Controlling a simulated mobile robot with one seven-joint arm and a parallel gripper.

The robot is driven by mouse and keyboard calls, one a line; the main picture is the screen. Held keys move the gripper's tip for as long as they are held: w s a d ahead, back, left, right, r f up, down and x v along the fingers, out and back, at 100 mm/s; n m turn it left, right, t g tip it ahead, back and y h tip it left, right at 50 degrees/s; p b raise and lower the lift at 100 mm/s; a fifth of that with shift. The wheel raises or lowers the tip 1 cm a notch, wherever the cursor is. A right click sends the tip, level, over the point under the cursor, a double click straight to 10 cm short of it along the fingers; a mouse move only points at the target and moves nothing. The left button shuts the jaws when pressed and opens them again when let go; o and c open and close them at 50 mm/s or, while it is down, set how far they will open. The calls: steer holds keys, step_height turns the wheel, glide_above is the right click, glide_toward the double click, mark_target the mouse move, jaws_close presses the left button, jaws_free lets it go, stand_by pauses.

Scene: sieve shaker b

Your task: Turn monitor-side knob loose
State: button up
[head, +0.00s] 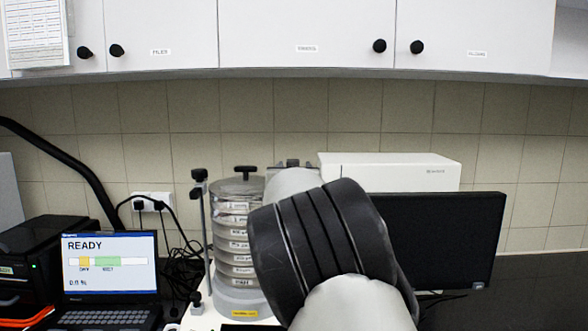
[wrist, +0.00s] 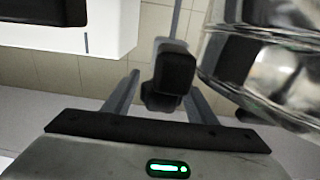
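In the wrist view a black knob (wrist: 173,75) stands in front of my gripper (wrist: 162,84), between its two grey fingers in the picture. The fingers are apart, with a visible gap on the knob's left; the right finger passes close to the knob, and I cannot tell if it touches. In the head view my arm covers this knob and my gripper's fingers. The sieve shaker's stack of clear and metal sieves (head: 233,240) stands left of my arm. The other clamp knob (head: 199,175) tops the rod on the stack's left. The monitor (head: 445,240) is right of my arm.
A clear round sieve part (wrist: 270,60) lies close on the right in the wrist view. A white box (head: 400,170) stands behind the monitor. A laptop (head: 110,275) reading READY is at the left. Wall cabinets (head: 300,35) hang above.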

steer(key=shift+s, duration=0.1)
steer(key=s, duration=1.7)
steer(key=shift+s+b, duration=0.15)
steer(key=shift+b, duration=0.2)
steer(key=shift+a, duration=0.1)
steer(key=s+d+f+g+p, duration=0.1)
steer(key=s+d+f+g, duration=0.3)
steer(key=s, duration=0.8)
steer(key=s+d+f+g+p, duration=0.1)
steer(key=s+d+f+g, duration=0.3)
steer(key=s, duration=0.8)
steer(key=s+d+f+g+p, duration=0.2)
steer(key=s+d+f+g, duration=0.2)
steer(key=s, duration=0.8)
steer(key=d+f, duration=0.2)
steer(key=d, duration=0.1)
steer(key=shift+d, duration=0.15)
